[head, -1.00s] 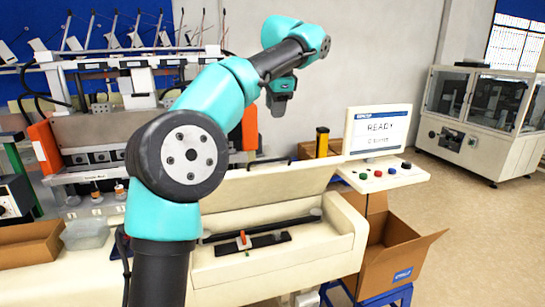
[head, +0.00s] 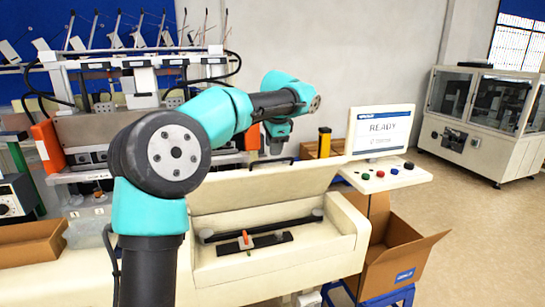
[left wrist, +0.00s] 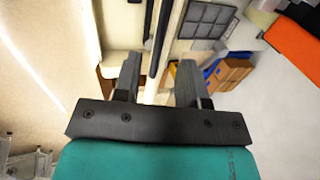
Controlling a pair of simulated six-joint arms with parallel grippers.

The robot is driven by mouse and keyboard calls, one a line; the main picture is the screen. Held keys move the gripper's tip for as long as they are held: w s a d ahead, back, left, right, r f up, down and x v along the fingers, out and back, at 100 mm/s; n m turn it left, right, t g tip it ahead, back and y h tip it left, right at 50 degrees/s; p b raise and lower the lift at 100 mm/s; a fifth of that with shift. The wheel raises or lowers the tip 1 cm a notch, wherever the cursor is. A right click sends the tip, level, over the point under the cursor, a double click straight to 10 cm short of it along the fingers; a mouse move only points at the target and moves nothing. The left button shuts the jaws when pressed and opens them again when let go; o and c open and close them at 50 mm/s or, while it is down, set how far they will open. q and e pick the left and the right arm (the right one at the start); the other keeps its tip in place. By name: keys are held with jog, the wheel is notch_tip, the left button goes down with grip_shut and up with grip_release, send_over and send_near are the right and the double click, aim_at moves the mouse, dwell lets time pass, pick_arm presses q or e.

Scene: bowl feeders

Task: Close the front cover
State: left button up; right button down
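The front cover (head: 255,192) is a cream lid, tilted open along the back of a cream trough (head: 225,268). A dark handle (head: 268,161) lies along its upper edge. My left gripper (head: 277,150) points down just above that handle in the head view; I cannot tell whether it touches. In the left wrist view, the two fingers of my left gripper (left wrist: 158,82) are apart, with a dark bar visible between them. My right gripper is in neither view.
A dark rail and an orange clip (head: 244,239) lie in the trough. A screen reading READY (head: 380,131) and a button panel (head: 388,176) stand right of the cover. Cardboard boxes stand at the left (head: 30,246) and lower right (head: 395,255).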

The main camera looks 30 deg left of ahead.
pick_arm(q)
jog(key=shift+x, duration=2.25)
grip_shut()
